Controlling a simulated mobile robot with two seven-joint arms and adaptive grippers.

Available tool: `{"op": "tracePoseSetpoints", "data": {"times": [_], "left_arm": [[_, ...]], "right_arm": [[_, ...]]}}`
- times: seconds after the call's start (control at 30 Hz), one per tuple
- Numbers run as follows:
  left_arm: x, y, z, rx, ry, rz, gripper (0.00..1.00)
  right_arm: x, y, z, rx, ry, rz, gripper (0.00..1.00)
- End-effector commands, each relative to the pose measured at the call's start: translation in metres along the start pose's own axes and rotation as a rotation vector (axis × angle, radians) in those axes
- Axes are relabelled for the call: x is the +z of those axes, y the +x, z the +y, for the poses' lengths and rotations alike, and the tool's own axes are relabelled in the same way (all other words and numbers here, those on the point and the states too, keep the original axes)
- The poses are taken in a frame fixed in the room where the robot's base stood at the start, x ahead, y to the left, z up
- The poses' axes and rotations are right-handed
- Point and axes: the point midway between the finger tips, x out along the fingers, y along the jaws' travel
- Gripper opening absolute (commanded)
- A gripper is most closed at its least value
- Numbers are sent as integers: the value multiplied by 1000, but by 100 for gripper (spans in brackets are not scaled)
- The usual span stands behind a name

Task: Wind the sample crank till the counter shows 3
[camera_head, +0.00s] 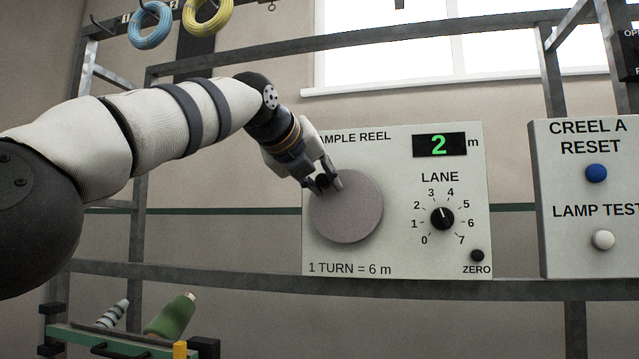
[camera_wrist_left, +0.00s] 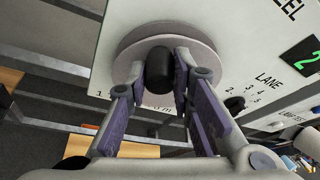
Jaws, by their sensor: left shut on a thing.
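The sample reel panel (camera_head: 400,265) is a pale board with a round grey crank disc (camera_head: 347,215). Its counter (camera_head: 439,145) shows a green 2 with "m" beside it. "1 TURN = 6 m" is printed below the disc. My left gripper (camera_head: 325,184) is at the upper left part of the disc, shut on the dark crank knob. In the left wrist view the black knob (camera_wrist_left: 159,70) stands between the two fingers, in front of the disc (camera_wrist_left: 130,62). My right gripper is not in view.
The panel also carries a lane dial (camera_head: 442,218) and a black zero button (camera_head: 477,255). At right is a panel with a blue reset button (camera_head: 596,173) and a white lamp test button (camera_head: 603,240). Grey rails (camera_head: 250,275) frame the panels.

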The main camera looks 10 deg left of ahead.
Motion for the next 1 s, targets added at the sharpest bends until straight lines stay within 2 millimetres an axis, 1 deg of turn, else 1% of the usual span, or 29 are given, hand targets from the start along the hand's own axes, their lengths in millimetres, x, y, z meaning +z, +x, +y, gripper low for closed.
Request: {"op": "tracePoseSetpoints", "data": {"times": [0.53,0.57,0.6,0.63,0.67,0.9,1.0], "left_arm": [[-1,0,-2,7,23,2,0],[-1,0,-2,7,23,2,23],[-1,0,-2,7,23,2,32],[-1,0,-2,7,23,2,39],[-1,0,-2,7,23,2,41],[0,0,-2,8,22,2,41],[0,-4,-2,8,23,1,41]], "right_arm": [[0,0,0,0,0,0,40],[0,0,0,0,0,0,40],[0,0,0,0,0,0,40],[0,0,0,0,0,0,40],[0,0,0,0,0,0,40],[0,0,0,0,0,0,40],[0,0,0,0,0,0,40]]}}
